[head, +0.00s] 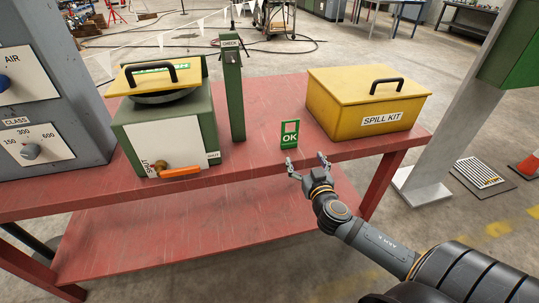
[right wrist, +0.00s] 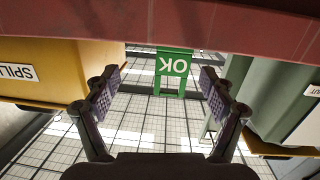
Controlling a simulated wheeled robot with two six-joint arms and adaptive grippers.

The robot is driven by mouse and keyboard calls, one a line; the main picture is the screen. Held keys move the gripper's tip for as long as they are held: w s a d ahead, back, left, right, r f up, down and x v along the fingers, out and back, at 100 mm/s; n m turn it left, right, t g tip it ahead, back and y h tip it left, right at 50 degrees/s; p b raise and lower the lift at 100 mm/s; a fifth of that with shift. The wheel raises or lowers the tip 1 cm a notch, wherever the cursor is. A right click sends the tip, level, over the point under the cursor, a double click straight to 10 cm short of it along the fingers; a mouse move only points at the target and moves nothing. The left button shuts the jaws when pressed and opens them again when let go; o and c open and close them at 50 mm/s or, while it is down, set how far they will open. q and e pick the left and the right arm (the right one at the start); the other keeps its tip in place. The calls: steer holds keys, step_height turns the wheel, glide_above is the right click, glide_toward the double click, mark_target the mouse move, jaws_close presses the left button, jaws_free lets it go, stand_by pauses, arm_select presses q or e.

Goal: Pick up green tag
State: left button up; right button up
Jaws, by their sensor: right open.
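The green tag (head: 289,141), marked OK, stands upright on the red table near its front edge, between the green post and the yellow spill kit box. My right gripper (head: 306,162) is in front of the tag at the table's front edge, a little to its right, with fingers spread and nothing between them. In the right wrist view the tag (right wrist: 172,67) appears upside down, beyond and between the open fingertips of the right gripper (right wrist: 160,91), apart from both. My left gripper is not in view.
The red table (head: 255,172) also holds the yellow spill kit box (head: 345,112) at right, the green CHECK post (head: 233,95), and a green box (head: 165,125) with a yellow lid and orange handle. A grey column (head: 455,130) stands right of the table.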

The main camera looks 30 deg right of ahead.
mark_target(290, 133)
steer(key=shift+t+y, duration=0.5)
steer(key=shift+t, duration=0.2)
steer(key=w+r, duration=0.2)
steer(key=w, duration=0.1)
steer(key=w+r, duration=0.1)
steer(key=w, duration=0.1)
steer(key=shift+w+a+r, duration=0.1)
steer(key=shift+w+a, duration=0.15)
steer(key=x, duration=0.1)
steer(key=p+x, duration=0.1)
steer(key=x, duration=0.3)
steer(key=shift+r+p, duration=0.3)
steer(key=shift+w+f, duration=0.1)
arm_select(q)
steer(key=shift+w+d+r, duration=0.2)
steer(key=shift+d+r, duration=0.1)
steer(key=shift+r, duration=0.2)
arm_select(e)
steer(key=c, duration=1.2)
steer(key=shift+o, duration=0.2)
step_height(290, 133, up, 10)
steer(key=shift+r+p, duration=0.1)
steer(key=shift+p, duration=0.7)
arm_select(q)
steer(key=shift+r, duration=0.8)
